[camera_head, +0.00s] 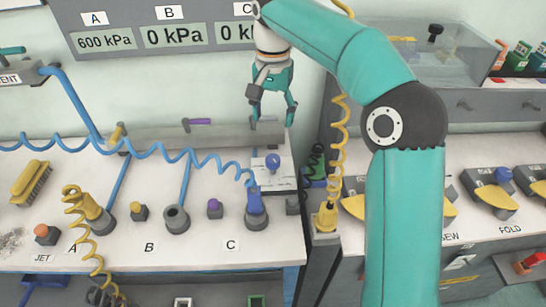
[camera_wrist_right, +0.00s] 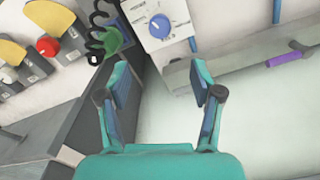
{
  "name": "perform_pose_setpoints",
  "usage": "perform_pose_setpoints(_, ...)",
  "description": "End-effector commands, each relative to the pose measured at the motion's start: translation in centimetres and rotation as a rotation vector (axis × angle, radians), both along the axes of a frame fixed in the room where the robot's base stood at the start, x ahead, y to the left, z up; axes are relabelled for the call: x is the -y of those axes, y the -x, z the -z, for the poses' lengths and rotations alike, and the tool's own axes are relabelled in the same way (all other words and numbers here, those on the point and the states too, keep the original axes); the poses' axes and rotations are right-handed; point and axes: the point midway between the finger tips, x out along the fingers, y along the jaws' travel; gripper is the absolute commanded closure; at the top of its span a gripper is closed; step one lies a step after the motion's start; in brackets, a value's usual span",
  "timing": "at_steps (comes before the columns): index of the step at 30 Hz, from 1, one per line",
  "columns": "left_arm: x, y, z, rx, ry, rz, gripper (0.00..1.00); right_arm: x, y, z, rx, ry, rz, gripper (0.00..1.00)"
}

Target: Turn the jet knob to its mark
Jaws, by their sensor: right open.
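A blue round knob (camera_head: 272,162) sits on a white plate with a dial (camera_head: 266,181) on the back right of the left bench. It also shows in the right wrist view (camera_wrist_right: 160,26), with printed marks around it too small to read. An orange knob (camera_head: 47,233) stands behind the JET label (camera_head: 43,258) at the bench's front left. My right gripper (camera_head: 271,115) is open and empty, pointing down above and behind the blue knob, apart from it. In the wrist view its fingers (camera_wrist_right: 158,75) are spread. My left gripper is not in view.
A grey rail with a purple lever (camera_head: 197,122) runs along the bench's back. A coiled blue hose (camera_head: 150,151) crosses the bench to a blue fitting (camera_head: 255,208). A coiled yellow hose (camera_head: 340,130) hangs right of the gripper. A pressure panel (camera_head: 160,28) is on the wall.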

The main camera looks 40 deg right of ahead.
Motion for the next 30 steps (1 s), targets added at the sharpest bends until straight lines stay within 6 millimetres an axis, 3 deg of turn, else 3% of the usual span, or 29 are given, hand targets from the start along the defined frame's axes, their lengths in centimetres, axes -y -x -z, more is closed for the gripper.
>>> perform_pose_setpoints(6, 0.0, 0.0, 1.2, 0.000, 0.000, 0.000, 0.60, 0.0, 0.1, 5.0, -0.005, 0.000, 0.002, 0.35)
perform_pose_setpoints(15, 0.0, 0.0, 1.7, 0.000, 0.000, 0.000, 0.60, 0.0, 0.1, 10.9, -0.003, -0.001, 0.002, 0.35)
perform_pose_setpoints(21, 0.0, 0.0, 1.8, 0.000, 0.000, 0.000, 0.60, 0.0, 0.0, 13.2, -0.001, 0.000, 0.002, 0.35)
perform_pose_setpoints(30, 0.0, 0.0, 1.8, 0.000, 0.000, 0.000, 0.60, 0.0, 0.0, 13.9, 0.000, 0.000, 0.002, 0.35)
